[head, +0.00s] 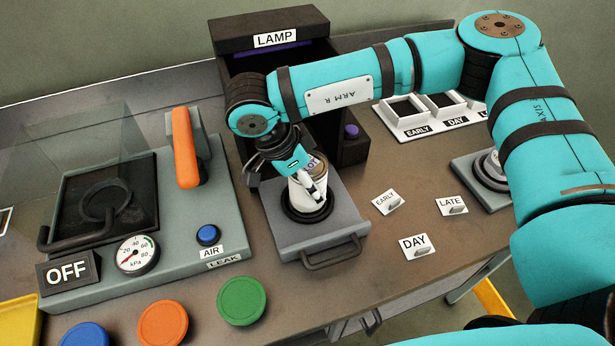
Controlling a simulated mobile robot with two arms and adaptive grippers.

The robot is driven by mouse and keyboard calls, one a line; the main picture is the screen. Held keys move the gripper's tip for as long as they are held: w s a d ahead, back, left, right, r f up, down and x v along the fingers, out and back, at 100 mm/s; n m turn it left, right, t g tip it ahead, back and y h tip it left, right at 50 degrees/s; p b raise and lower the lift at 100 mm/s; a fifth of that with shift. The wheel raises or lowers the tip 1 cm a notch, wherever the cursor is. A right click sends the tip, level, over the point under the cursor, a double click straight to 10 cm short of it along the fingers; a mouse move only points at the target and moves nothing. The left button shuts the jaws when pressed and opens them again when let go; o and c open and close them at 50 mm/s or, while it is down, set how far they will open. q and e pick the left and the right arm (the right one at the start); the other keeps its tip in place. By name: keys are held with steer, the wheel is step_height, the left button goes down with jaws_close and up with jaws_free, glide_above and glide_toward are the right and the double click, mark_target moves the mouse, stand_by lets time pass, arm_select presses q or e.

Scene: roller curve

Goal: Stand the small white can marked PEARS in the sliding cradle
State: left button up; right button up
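A small white can (299,197) stands about upright in the dark round seat of the grey sliding cradle (325,238). The cradle is drawn out in front of the black LAMP housing. My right gripper (305,176) is at the top of the can, with a finger against or close to its front right side. The other finger is hidden, so I cannot tell whether the gripper is closed on the can. Only part of the can's label shows, and its word cannot be read. My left gripper is not in view.
The LAMP housing (268,17) stands behind the cradle. A grey unit with an orange lever (186,147), gauge and clear cover is at left. EARLY, DAY (415,246) and LATE tags lie at right, below a white slotted rack (418,131). Coloured discs line the front left.

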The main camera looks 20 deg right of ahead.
steer(key=shift+f+b, duration=0.2)
steer(key=shift+b, duration=0.1)
stand_by(0.4)
steer(key=o, duration=1.6)
steer(key=shift+r, duration=0.1)
steer(key=shift+r+p, duration=2.15)
steer(key=shift+r, duration=2.3)
